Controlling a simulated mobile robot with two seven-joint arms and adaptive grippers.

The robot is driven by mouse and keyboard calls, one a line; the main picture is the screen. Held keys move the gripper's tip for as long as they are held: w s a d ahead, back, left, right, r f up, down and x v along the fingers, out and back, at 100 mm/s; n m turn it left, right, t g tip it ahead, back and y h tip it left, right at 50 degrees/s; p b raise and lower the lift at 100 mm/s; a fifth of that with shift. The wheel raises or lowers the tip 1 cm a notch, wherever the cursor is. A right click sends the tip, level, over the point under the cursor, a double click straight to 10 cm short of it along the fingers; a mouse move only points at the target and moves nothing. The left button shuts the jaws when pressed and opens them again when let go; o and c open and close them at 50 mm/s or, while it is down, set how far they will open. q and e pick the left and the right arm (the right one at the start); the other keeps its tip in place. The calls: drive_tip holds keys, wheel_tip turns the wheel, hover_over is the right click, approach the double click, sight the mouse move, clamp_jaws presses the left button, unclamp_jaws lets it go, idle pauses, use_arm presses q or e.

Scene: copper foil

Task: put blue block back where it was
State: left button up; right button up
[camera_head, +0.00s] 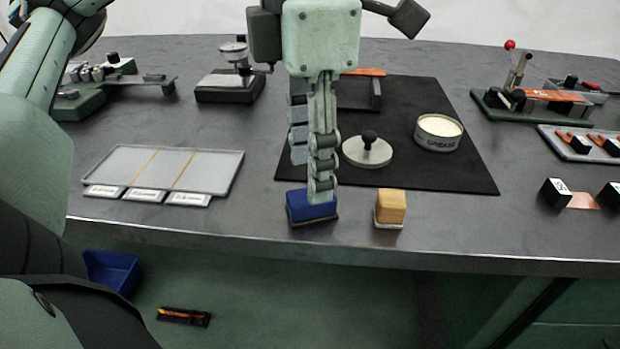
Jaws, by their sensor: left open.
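The blue block (311,208) stands near the front edge of the dark table, on a thin base or pad. My left gripper (322,190) points straight down over it, with its fingertips at the block's top and back side. The gripper is open, and its fingers partly hide the block. I cannot tell whether a finger touches it. A tan wooden block (390,207) on a pale base stands just right of the blue block. My right gripper is not in view.
A black mat (455,172) holds an open grease tin (438,132) and a round lid with a black knob (367,150). A sectioned grey tray (220,165) lies left. A tool with a red-knobbed lever (510,75) stands at the back right. A blue bin (112,270) is below.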

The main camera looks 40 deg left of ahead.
use_arm(q)
wheel_tip(320, 180, up, 8)
drive_tip(key=shift+p, duration=0.4)
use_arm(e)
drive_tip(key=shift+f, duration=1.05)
